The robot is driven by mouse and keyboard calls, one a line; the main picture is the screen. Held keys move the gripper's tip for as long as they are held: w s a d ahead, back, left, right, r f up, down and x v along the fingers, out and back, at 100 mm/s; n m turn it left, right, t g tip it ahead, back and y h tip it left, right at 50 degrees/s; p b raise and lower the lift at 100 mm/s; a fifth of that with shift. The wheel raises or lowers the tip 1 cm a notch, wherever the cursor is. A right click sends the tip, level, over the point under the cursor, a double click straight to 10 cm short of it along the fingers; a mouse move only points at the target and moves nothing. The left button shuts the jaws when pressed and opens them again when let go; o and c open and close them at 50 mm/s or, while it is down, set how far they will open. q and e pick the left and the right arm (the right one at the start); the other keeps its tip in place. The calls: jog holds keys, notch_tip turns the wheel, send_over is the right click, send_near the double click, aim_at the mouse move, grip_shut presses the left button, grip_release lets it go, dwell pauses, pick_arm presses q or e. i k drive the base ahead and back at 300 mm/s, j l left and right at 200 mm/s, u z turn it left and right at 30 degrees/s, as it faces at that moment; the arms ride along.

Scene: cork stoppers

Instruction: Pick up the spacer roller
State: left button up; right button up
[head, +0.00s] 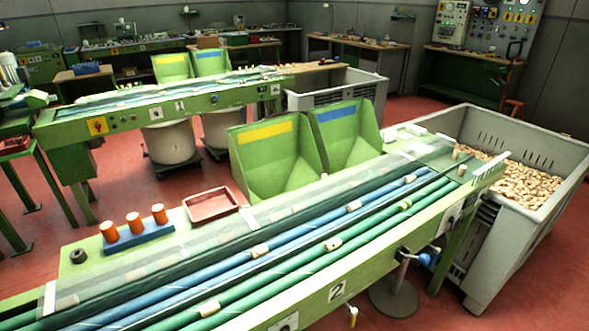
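A small dark roller-like piece with a hole (78,256) lies on the green bench top at the left; it may be the spacer roller, but I cannot tell for sure. Beside it, a blue block (139,243) holds three upright orange cylinders with pale tops, the middle one (134,222) among them. Neither of my grippers shows in the head view.
A red tray (211,205) lies right of the blue block. Green and blue conveyor rollers (300,262) carry several corks diagonally across the machine. Two green hoppers (268,160) stand behind it. A grey crate (497,262) of corks stands at the right.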

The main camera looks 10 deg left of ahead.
aim_at(108, 229)
jog(key=u, duration=1.55)
